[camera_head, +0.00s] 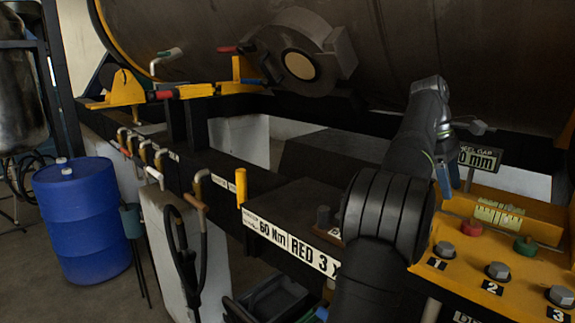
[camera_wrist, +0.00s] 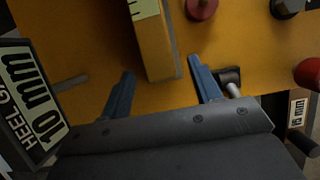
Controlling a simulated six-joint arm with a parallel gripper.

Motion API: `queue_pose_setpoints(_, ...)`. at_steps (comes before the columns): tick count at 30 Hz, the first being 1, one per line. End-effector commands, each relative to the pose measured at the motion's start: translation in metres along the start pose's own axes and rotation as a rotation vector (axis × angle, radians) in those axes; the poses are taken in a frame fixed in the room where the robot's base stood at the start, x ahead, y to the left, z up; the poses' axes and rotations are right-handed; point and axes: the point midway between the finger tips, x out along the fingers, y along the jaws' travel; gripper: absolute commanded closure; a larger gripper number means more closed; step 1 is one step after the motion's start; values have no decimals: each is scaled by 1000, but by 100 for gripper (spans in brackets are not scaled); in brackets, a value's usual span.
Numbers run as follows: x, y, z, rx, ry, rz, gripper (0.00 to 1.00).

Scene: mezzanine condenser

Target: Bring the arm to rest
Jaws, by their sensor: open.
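My gripper (camera_wrist: 160,66) is open in the wrist view, its two blue fingers spread apart. A yellow upright block with a pale scale strip (camera_wrist: 145,8) shows between and beyond the fingertips; no finger visibly touches it, and I cannot tell the depth between them. In the head view my dark arm rises from the bottom and bends over the right-hand yellow panel. A blue finger of my gripper (camera_head: 446,180) shows beside the arm's far end there; the rest is hidden behind the arm. Nothing is seen held.
The yellow panel (camera_head: 460,270) carries numbered bolts, a red knob (camera_head: 472,228) and a green knob (camera_head: 525,246). A "10 mm" sign (camera_head: 480,158) stands close to my gripper. The large dark cylinder (camera_head: 400,50) spans the back. A blue drum (camera_head: 82,220) stands far left.

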Motion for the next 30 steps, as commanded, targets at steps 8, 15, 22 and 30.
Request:
queue_pose_setpoints(8, 6, 0, 16, 5, 0, -1, 42)
queue_pose_setpoints(15, 25, 0, 60, 5, 0, -2, 42)
queue_pose_setpoints(22, 45, 0, 96, 3, -1, -1, 42)
queue_pose_setpoints(30, 58, 0, 97, 1, 0, 2, 42)
